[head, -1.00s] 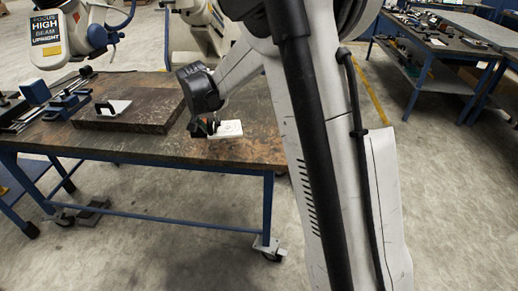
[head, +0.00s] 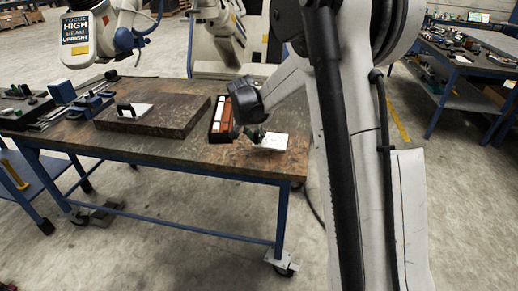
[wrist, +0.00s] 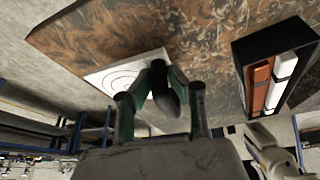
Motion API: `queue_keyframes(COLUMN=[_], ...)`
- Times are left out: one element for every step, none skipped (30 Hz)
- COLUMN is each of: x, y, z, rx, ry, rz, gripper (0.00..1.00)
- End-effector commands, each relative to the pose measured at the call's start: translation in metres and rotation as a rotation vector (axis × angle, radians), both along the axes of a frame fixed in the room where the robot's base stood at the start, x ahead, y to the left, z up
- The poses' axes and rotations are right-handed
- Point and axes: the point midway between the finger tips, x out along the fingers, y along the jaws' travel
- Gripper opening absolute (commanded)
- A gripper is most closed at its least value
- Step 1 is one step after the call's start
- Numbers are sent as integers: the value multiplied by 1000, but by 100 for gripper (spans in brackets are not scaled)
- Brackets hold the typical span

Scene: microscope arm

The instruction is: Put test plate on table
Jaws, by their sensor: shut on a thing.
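The test plate is a thin white square with dark ring markings, seen in the head view (head: 274,142) near the table's right end. It also shows in the wrist view (wrist: 118,77), with its near edge at the fingertips. My gripper (head: 257,134) is shut on that edge, and the fingers (wrist: 160,82) hide part of it. The plate looks about level. I cannot tell whether it touches the table or hangs just above it. The table (head: 200,158) has a worn brown top and blue legs.
A black tray (wrist: 247,100) with red and white bars lies close to the plate, also seen in the head view (head: 213,136). A dark slab (head: 170,127) with a white plate and black block on it is further left.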

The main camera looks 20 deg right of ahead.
Motion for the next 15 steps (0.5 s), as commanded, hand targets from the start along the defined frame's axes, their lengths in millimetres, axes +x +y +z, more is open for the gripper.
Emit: queue_keyframes(x=[-3,-4,-6,-6,-7,-7,-7,-7,-7,-7,-6,-7,-7,-7,-7], y=[-4,-5,-7,-8,-8,-9,-9,-9,-8,-8,-8,-8,-8,-8,-8], z=[-3,-4,-5,-6,-7,-8,-10,-12,-16,-20,-24,-30,-34,-38,-42], rx=[0,0,0,0,0,0,0,0,0,0,0,0,0,0,0], ry=[0,0,0,0,0,0,0,0,0,0,0,0,0,0,0], rz=[0,0,0,0,0,1,1,1,1,1,1,1,1,1,1], gripper=[0,0,0,0,0,0,0,0,0,0,0,0,0,0,0])
